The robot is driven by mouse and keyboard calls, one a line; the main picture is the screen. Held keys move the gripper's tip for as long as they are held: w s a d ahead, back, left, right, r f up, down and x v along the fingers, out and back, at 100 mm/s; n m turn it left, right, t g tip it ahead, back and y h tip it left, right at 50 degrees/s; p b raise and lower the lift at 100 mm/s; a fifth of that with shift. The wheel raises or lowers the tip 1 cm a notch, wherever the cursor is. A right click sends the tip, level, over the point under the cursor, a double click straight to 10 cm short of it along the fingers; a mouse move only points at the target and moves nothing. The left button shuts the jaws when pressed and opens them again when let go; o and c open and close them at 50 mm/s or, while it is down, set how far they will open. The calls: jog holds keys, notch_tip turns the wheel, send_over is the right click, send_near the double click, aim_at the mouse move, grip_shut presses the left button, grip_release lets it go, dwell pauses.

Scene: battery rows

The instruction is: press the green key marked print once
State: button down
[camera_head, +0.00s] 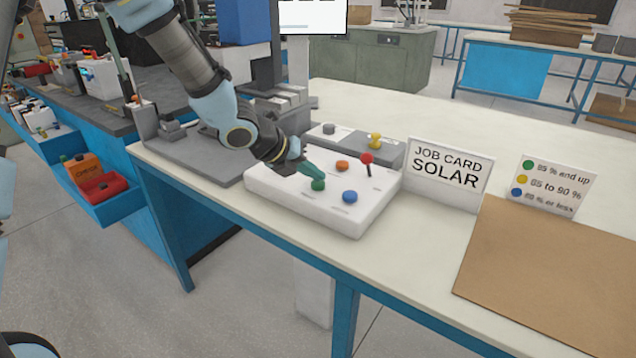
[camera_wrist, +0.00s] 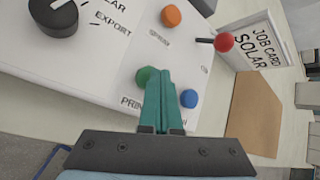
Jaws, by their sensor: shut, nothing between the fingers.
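The green key (camera_head: 318,185) sits on a white control box (camera_head: 357,222) on the bench. In the wrist view the green key (camera_wrist: 146,77) is a round knob beside the label "PRIN", the rest of which is hidden by my fingers. My gripper (camera_head: 312,170) is shut and empty, its teal fingertips at the green key in the head view. In the wrist view my gripper (camera_wrist: 160,75) overlaps the key's right side. I cannot tell whether the tips touch it or hover just above.
A blue key (camera_head: 350,197), an orange key (camera_head: 342,165) and a red-topped lever (camera_head: 366,159) share the box. A black dial (camera_wrist: 54,17) is there too. A "JOB CARD SOLAR" sign (camera_head: 449,168) stands to the right, beside a brown board (camera_head: 540,270).

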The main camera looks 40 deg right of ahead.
aim_at(314, 185)
jog(key=shift+f, duration=0.25)
jog(key=shift+r, duration=0.15)
dwell(0.3)
jog(key=shift+r+p, duration=0.65)
jog(key=shift+r, duration=0.2)
notch_tip(314, 185, up, 5)
jog(key=p, duration=0.4)
dwell(0.4)
